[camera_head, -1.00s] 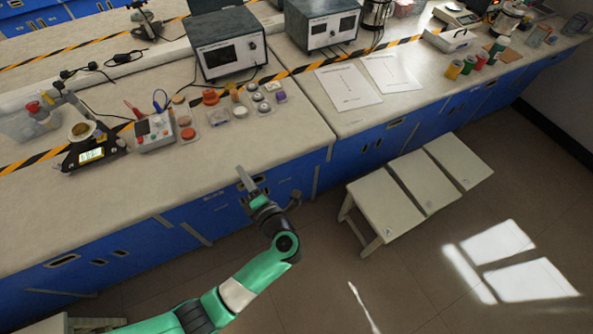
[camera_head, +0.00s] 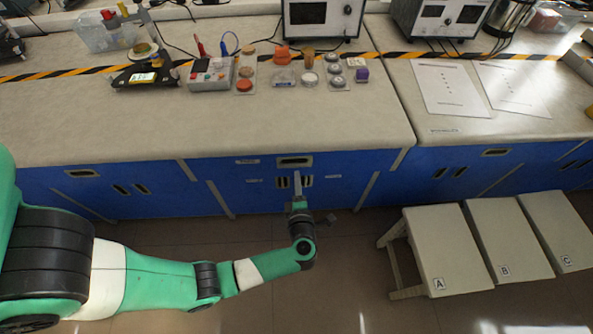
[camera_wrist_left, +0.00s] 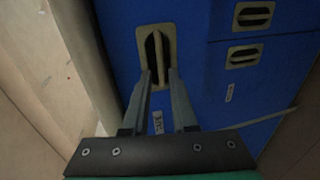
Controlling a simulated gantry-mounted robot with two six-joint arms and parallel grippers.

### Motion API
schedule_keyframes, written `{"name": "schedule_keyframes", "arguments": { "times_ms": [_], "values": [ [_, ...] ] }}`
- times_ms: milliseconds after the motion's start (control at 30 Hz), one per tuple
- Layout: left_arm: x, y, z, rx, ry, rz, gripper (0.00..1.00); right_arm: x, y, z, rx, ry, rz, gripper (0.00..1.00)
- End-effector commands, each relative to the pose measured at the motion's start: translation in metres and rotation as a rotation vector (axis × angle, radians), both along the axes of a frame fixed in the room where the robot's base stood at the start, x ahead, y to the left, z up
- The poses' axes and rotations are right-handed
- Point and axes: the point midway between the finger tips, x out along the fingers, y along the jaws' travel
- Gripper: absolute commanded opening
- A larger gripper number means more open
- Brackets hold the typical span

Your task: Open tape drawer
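The blue bench front has a wide top drawer with a beige recessed handle (camera_head: 294,161). A small label (camera_head: 247,161) sits left of it, its writing too small to read. In the left wrist view the handle (camera_wrist_left: 157,55) is turned upright, with a label (camera_wrist_left: 158,122) below it. The drawer looks shut. My left gripper (camera_head: 297,176) is in front of the drawer, just below the handle in the head view. Its two fingers (camera_wrist_left: 160,74) are apart with nothing between them, tips by the handle's end; contact cannot be told. My right gripper is not in view.
Two cupboard handles (camera_wrist_left: 253,15) lie beside the drawer in the wrist view. The worktop (camera_head: 230,125) above holds a scale (camera_head: 145,77), a control box (camera_head: 211,74) and small containers. White stools (camera_head: 448,250) stand at right. The floor before the drawer is clear.

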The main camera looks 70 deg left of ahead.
Motion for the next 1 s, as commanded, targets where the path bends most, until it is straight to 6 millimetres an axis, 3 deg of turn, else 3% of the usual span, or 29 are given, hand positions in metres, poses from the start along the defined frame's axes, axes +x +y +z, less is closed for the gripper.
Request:
{"name": "schedule_keyframes", "arguments": {
  "times_ms": [100, 300, 633, 800, 1000],
  "values": [
    [0.009, 0.026, -0.011, -0.001, -0.002, 0.006, 0.26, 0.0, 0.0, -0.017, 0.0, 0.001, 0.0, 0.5],
    [0.019, 0.052, -0.014, 0.0, 0.0, 0.002, 0.26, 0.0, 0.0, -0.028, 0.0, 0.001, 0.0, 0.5],
    [0.021, 0.057, -0.013, 0.0, 0.001, 0.0, 0.26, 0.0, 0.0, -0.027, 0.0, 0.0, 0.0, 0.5],
    [0.021, 0.057, -0.013, 0.0, 0.001, 0.0, 0.0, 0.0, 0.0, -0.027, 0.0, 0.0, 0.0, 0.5],
    [0.021, 0.056, -0.013, 0.0, 0.001, 0.0, 0.0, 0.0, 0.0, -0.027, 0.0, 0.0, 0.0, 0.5]
  ]
}}
